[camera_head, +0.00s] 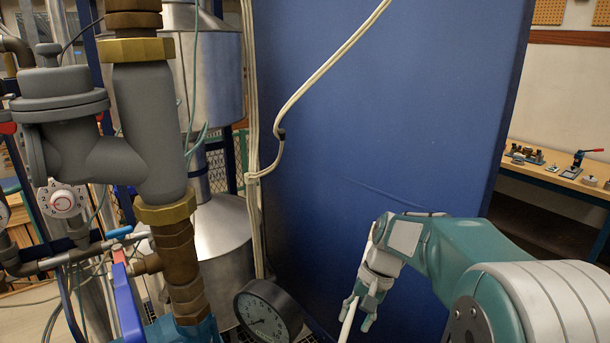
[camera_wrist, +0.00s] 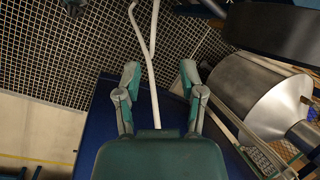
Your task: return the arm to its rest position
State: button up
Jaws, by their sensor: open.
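My arm reaches in from the lower right of the head view, in front of a blue panel (camera_head: 370,110). My gripper (camera_head: 358,312) points downward at the lower middle, right of the round pressure gauge (camera_head: 268,312) and apart from it. In the wrist view my gripper (camera_wrist: 160,78) has its two fingers spread wide, with nothing held between them. A thin white cable (camera_wrist: 153,62) passes through the gap between the fingers in that picture; I cannot tell its distance from them.
A grey valve body (camera_head: 145,130) with brass fittings and a white numbered dial (camera_head: 62,201) stand at left. Metal tanks (camera_head: 215,235) are behind the pipes. A workbench (camera_head: 560,180) with small parts stands at far right. A metal cylinder (camera_wrist: 255,90) and floor grating (camera_wrist: 70,45) show in the wrist view.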

jog(key=s+d+r+n+t+h, duration=0.1)
jog(key=s+d+r+t+h, duration=0.1)
jog(key=s, duration=0.8)
jog(key=s+d+r+n+t+h, duration=0.2)
jog(key=s+r+t, duration=0.3)
jog(key=s, duration=0.5)
jog(key=shift+s+d+r+t, duration=0.3)
jog(key=shift+s+d+r, duration=0.05)
jog(key=shift+d+r, duration=0.2)
dwell(0.4)
